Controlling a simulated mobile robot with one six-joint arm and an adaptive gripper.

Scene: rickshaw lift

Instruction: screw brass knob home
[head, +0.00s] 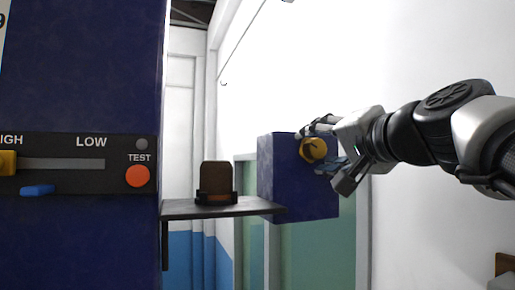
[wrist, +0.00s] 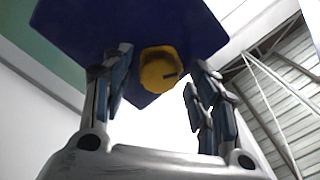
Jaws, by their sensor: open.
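The brass knob (head: 313,150) is a round yellow piece on the face of a dark blue box (head: 290,185) at right of centre in the head view. In the wrist view the knob (wrist: 160,68) shows a dark slot mark and sits in front of the blue box (wrist: 90,22). My gripper (head: 330,150) is at the knob in the head view. In the wrist view its fingers (wrist: 158,85) are spread on either side of the knob, with a gap on each side. Whether the knob sits flush on the box cannot be told.
A dark shelf (head: 225,210) holds a brown block in a black holder (head: 216,182). At left a blue panel (head: 85,80) carries a HIGH/LOW slider (head: 65,164), a blue lever (head: 37,190) and an orange TEST button (head: 137,176). A white wall stands behind my arm.

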